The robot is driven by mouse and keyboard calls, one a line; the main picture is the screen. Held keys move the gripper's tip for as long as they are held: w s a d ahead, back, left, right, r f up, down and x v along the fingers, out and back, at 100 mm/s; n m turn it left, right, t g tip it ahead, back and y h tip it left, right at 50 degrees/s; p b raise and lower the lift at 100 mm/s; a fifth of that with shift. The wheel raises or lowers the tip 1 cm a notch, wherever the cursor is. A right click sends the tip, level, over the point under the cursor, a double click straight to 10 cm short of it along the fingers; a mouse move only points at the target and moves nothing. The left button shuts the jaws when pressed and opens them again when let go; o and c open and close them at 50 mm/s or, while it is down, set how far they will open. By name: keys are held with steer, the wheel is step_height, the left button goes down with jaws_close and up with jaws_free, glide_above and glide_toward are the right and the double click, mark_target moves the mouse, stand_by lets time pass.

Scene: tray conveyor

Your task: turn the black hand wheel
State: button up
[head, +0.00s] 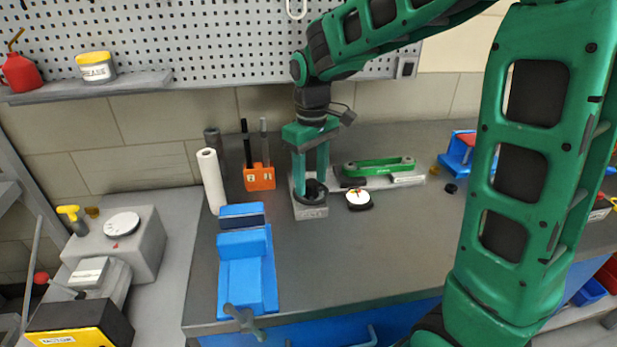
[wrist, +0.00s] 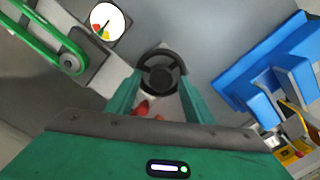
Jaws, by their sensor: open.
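The black hand wheel (head: 318,190) sits on a light grey mount (head: 311,212) near the back middle of the bench, partly hidden by a finger in the head view. In the wrist view the wheel (wrist: 160,70) shows its rim, spokes and hub. My gripper (head: 311,188) points down over it with the fingers spread and nothing held. In the wrist view the gripper (wrist: 159,82) has one finger on either side of the wheel. I cannot tell whether the fingers touch the rim. Something red (wrist: 143,107) shows between the fingers.
Right of the wheel are a round dial (head: 358,199) and a green belt unit (head: 378,167). An orange holder (head: 259,177) with upright tools and a white roll (head: 211,180) stand left. A blue vise (head: 246,270) is front left. The bench middle is clear.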

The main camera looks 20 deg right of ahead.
mark_target(311, 181)
step_height(311, 181, up, 11)
steer(key=shift+f, duration=0.15)
stand_by(0.4)
steer(key=s+d+f+m, duration=0.3)
steer(key=s+d, duration=0.2)
steer(key=s, duration=0.4)
steer(key=s+d+f+m, duration=0.4)
steer(key=s+d, duration=0.2)
steer(key=s, duration=0.3)
steer(key=s+d+f+m, duration=0.4)
steer(key=s+d, duration=0.2)
steer(key=s, duration=0.3)
steer(key=shift+s+d, duration=0.15)
steer(key=shift+w+f, duration=0.3)
steer(key=shift+w, duration=0.45)
steer(key=shift+s, duration=0.1)
